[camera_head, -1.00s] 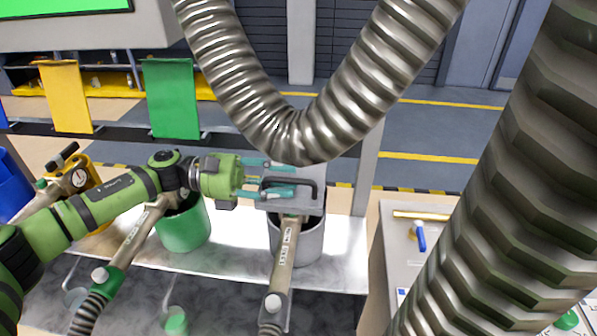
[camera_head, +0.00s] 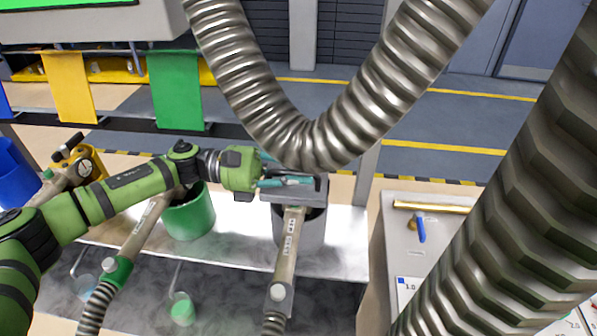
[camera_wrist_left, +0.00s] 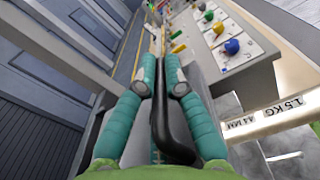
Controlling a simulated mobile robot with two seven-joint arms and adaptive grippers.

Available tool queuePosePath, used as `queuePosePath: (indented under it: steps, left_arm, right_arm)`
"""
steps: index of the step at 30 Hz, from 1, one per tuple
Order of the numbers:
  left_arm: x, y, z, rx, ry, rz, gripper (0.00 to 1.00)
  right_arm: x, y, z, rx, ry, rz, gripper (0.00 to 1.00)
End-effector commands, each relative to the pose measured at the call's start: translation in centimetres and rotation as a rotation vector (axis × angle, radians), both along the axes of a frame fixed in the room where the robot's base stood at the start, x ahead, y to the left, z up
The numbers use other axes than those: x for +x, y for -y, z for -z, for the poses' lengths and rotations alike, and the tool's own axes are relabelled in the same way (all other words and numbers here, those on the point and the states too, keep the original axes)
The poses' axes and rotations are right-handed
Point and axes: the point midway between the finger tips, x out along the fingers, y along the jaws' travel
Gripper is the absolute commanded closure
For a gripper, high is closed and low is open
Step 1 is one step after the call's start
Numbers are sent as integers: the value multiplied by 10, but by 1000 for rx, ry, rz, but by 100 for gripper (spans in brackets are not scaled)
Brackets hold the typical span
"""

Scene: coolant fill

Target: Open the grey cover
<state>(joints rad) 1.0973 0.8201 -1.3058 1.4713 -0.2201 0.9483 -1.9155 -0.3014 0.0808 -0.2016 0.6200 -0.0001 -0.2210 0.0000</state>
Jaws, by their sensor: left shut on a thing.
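The grey cover (camera_head: 312,198) is a flat plate with a black handle. It sits over the top of a grey bucket (camera_head: 316,232) in the head view. My left gripper (camera_head: 284,180) reaches in from the left at the handle, and the hanging hose hides part of it. In the left wrist view, its teal fingers (camera_wrist_left: 161,82) are shut on the black handle (camera_wrist_left: 172,130). My right gripper is in neither view.
A nozzle pipe (camera_head: 288,245) stands in front of the grey bucket. A green bucket (camera_head: 190,218) is to the left. A grey bench (camera_head: 388,235) stands to the right.

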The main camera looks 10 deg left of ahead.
Motion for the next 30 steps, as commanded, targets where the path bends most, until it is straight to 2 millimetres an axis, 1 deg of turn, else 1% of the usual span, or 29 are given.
queuePosePath:
  steps: [5, 11, 17, 24, 30]
  left_arm:
    - [0, 0, -1, 1, -9, 0, 100]
    - [3, 0, -11, 1, -69, 0, 100]
    - [12, 0, -31, 0, -200, 0, 100]
    - [27, 0, -57, -2, -381, 0, 100]
    - [40, 0, -72, -2, -499, 0, 100]
  right_arm:
    - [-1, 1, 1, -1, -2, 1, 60]
    - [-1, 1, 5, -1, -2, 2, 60]
    - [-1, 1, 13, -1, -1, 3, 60]
    - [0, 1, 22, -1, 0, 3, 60]
    - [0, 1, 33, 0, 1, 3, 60]
